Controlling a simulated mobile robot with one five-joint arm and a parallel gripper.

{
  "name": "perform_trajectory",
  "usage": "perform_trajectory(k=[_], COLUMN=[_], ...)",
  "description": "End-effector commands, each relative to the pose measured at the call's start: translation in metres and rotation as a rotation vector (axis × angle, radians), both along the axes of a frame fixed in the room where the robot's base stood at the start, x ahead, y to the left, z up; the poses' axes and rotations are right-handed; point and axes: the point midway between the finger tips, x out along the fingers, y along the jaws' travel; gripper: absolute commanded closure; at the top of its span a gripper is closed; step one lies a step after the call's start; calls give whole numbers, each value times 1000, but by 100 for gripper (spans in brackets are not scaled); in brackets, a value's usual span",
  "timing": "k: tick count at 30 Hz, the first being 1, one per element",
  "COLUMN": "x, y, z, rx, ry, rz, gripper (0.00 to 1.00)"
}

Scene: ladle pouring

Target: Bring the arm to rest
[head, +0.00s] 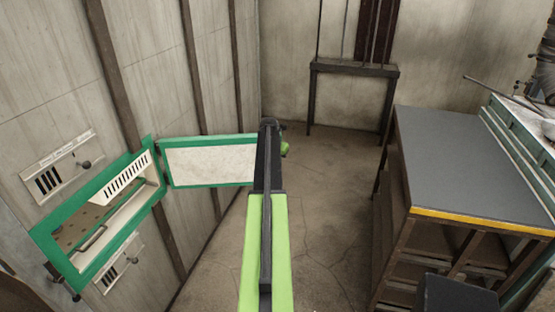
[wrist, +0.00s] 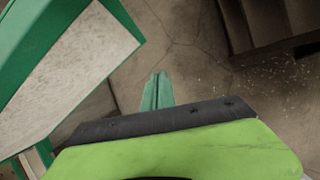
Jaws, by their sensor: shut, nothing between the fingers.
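My arm stretches forward from the bottom middle of the head view, with a lime-green and black link. Its far end is beside the open green-framed door (head: 210,162), and my gripper is mostly hidden there behind the arm. In the wrist view my gripper (wrist: 157,88) shows as two teal fingers pressed together, pointing at the floor, with nothing between them. The door's pale panel (wrist: 70,70) fills the left of the wrist view, with a gap of floor between it and the fingers.
A green-framed wall opening (head: 95,225) with a small handle inside is at left. A grey-topped bench (head: 455,160) with a yellow edge stands at right. A dark stand (head: 352,68) is at the back wall. Bare floor (head: 335,190) lies between door and bench.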

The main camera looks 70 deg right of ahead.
Motion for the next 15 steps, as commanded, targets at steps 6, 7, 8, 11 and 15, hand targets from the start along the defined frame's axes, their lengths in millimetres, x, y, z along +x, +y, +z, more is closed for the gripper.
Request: perform_trajectory(k=[6, 7, 8, 11, 15], x=[-6, -6, -6, -5, -4], y=[10, 10, 10, 9, 10], z=[29, 29, 29, 27, 27], rx=[0, 0, 0, 0, 0], ry=[0, 0, 0, 0, 0], rz=[0, 0, 0, 0, 2], gripper=[100, 100, 100, 100, 100])
